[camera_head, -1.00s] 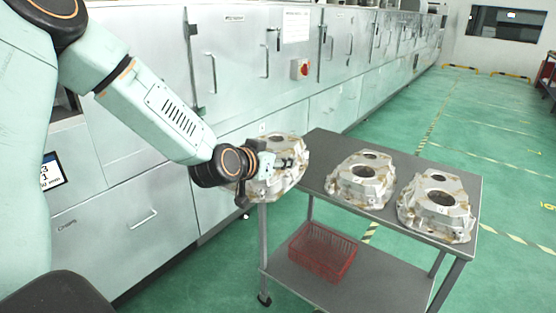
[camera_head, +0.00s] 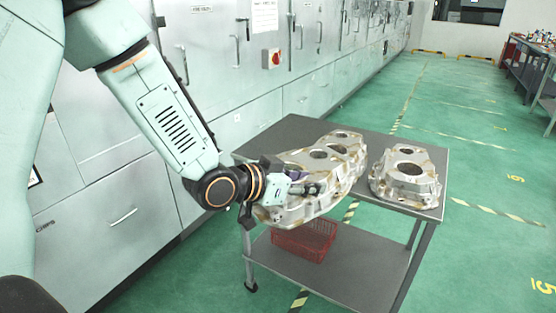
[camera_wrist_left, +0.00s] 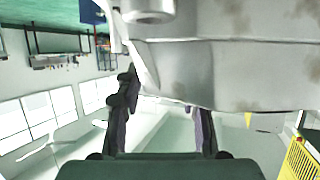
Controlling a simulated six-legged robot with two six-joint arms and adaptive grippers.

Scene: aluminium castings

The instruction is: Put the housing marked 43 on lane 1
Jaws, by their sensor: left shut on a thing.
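My left gripper (camera_head: 300,187) is shut on a cast aluminium housing (camera_head: 290,214) and holds it at the near left side of the grey trolley, seemingly above its top. In the left wrist view the housing (camera_wrist_left: 225,65) fills the upper right, by the gripper's fingers (camera_wrist_left: 163,115). A second housing (camera_head: 345,146) is behind the held one and partly hidden by it. A third housing (camera_head: 405,178) stands on the right of the trolley top. No mark 43 can be read on any of them. My right gripper is not in view.
The grey trolley (camera_head: 285,128) has a lower shelf with a red basket (camera_head: 305,243). Silver cabinets (camera_head: 255,105) line the left. The green floor on the right is open, with striped tape and yellow numbers. Benches (camera_head: 540,70) stand at the far right.

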